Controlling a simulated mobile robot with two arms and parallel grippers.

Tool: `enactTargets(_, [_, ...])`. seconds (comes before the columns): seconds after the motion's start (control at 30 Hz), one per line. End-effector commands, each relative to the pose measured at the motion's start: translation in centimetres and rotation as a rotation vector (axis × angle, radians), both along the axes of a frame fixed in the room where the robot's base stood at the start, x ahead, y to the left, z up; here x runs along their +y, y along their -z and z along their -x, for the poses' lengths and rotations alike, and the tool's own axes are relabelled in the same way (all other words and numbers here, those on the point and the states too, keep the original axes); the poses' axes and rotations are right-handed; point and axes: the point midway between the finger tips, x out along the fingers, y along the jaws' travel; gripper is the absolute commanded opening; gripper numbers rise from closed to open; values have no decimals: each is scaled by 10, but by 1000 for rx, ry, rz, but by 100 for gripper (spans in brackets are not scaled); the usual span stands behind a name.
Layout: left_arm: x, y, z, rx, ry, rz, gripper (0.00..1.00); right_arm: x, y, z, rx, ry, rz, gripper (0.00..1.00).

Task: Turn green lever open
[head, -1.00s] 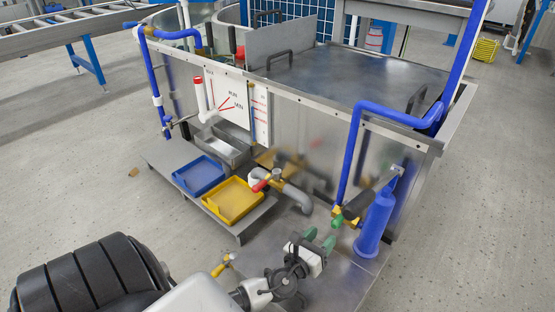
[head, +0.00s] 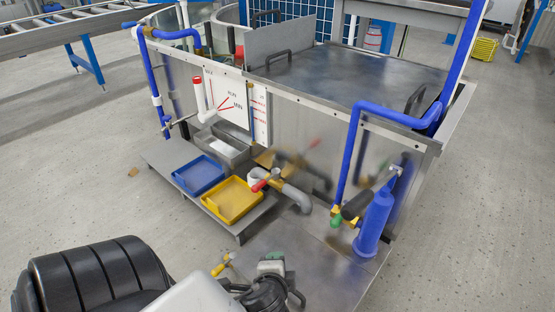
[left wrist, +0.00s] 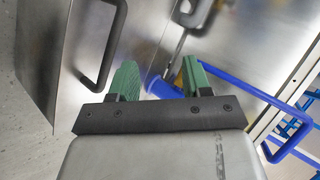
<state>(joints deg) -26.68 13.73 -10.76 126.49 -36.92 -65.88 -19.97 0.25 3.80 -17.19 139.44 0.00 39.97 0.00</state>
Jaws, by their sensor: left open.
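The green lever (head: 336,222) shows as a small green end beside the yellow fitting at the foot of the blue pipe, just left of the blue upright cylinder (head: 374,220). My left gripper (head: 270,258) is at the bottom middle of the head view, well to the lower left of the lever and apart from it. In the left wrist view its two green fingers (left wrist: 158,82) stand wide apart with nothing gripped. A blue part (left wrist: 162,87) shows beyond the gap. I cannot make out the green lever there. My right gripper is not in view.
A black handle grip (head: 356,206) juts out close above the green lever. A red lever (head: 261,185) on a grey pipe (head: 296,197) is to the left. Yellow (head: 232,201) and blue (head: 199,176) trays sit on a low shelf. A yellow-tipped part (head: 220,267) is near my gripper.

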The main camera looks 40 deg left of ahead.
Motion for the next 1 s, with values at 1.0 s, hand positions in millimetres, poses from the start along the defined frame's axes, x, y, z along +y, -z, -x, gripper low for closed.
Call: enactTargets(1.0, [-66,6,66,248,-353,702,39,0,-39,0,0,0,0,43])
